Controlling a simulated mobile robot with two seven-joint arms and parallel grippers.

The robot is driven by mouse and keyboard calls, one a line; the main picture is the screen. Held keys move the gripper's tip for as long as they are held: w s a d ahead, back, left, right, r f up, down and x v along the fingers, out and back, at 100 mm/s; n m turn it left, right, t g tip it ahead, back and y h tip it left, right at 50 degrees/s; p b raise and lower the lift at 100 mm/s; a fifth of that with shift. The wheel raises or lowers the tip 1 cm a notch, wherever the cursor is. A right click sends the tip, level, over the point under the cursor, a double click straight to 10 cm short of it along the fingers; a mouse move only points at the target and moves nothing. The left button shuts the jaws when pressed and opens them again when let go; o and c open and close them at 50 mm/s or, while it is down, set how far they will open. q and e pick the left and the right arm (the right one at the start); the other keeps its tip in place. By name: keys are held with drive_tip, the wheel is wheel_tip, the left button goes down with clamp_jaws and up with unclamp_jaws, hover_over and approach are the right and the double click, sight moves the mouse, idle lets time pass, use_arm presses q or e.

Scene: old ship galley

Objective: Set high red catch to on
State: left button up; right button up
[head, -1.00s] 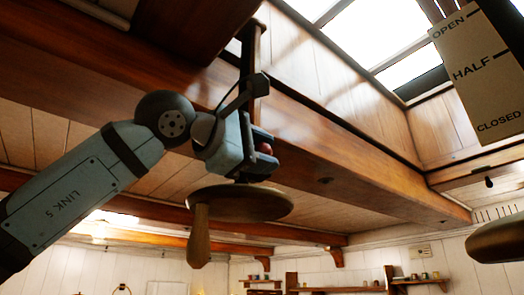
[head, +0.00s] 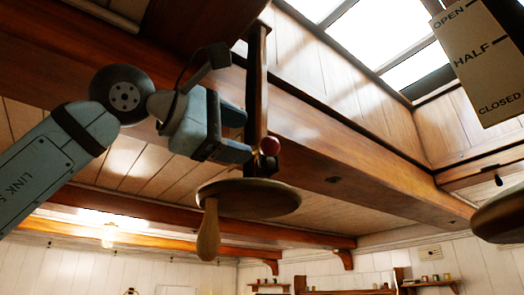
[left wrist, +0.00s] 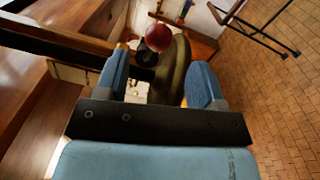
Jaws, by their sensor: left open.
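The red catch shows as a small red ball knob (head: 270,146) at the lower end of a dark wooden post (head: 257,85), just above a round wooden disc with a hanging handle (head: 248,199). My left gripper (head: 241,134) is open and empty, just left of the knob and apart from it. In the left wrist view the red knob (left wrist: 159,37) lies ahead, beyond the two blue fingers of my left gripper (left wrist: 162,78). I cannot read any on or off mark for the catch. My right gripper is not in view.
A ceiling beam (head: 330,150) runs behind the post, below a bright skylight (head: 375,40). A sign reading OPEN, HALF, CLOSED (head: 482,65) hangs at upper right, with a rounded wooden thing (head: 500,213) below it. Shelves (head: 345,292) line the far wall.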

use_arm(q)
drive_tip(key=b+v, duration=0.1)
drive_tip(key=v, duration=0.5)
drive_tip(key=shift+s+a, duration=0.25)
drive_tip(key=shift+a, duration=0.05)
drive_tip(key=shift+f, duration=0.1)
